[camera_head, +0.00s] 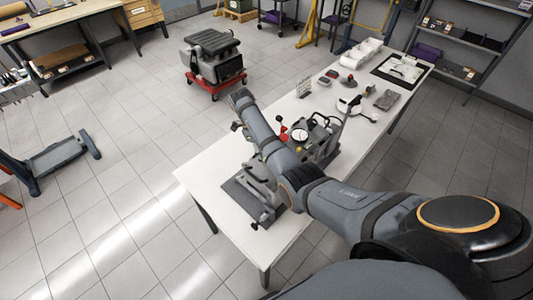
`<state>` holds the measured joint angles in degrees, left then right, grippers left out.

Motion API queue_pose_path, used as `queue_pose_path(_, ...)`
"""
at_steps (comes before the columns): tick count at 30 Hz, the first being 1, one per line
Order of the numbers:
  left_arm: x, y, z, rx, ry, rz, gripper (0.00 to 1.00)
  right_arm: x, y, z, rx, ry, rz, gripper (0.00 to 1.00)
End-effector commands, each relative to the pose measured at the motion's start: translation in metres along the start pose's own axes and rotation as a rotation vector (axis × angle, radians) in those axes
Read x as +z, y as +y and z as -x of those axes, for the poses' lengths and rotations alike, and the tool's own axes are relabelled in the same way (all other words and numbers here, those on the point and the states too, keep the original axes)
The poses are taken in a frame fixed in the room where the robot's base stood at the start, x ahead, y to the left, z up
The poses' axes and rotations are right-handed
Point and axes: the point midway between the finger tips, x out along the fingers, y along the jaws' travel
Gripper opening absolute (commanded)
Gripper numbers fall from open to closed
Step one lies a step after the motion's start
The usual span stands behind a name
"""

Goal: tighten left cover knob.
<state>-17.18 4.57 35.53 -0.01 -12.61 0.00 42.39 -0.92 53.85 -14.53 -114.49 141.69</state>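A grey and black mechanical assembly (323,142) stands on the long white table, partly hidden behind my arm. A round white-faced dial (299,135) and a small red part (283,134) show on its near left side. A grey fixture (262,192) on a dark plate stands at the table's near end. I cannot tell which part is the left cover knob. My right arm reaches in from the lower right across the assembly. Its far end shows near the table's left edge, but no gripper fingers can be made out. My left gripper is not in view.
The white table (210,173) runs to the upper right, with small parts, a grey block (387,99) and a dark tray (381,68) farther along. A red cart (216,84) carries an engine-like block on the floor. Open floor lies left of the table.

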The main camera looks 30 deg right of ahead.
Motion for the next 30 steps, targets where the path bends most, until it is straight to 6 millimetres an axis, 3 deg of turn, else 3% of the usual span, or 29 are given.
queue_pose_path(17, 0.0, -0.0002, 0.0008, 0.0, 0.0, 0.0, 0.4, -0.0001, -0.0008, 0.0006, 0.012, -0.001, -0.031, 0.09)
queue_pose_path(18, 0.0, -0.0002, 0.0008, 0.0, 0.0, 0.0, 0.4, -0.0002, -0.0008, 0.0006, 0.011, -0.001, -0.031, 0.43)
queue_pose_path(20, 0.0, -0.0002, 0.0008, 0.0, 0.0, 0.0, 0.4, -0.0001, -0.0008, 0.0006, 0.011, -0.001, -0.03, 0.5)
queue_pose_path(30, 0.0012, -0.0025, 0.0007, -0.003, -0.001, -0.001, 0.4, 0.0, -0.0005, 0.0, 0.012, -0.001, -0.029, 0.5)
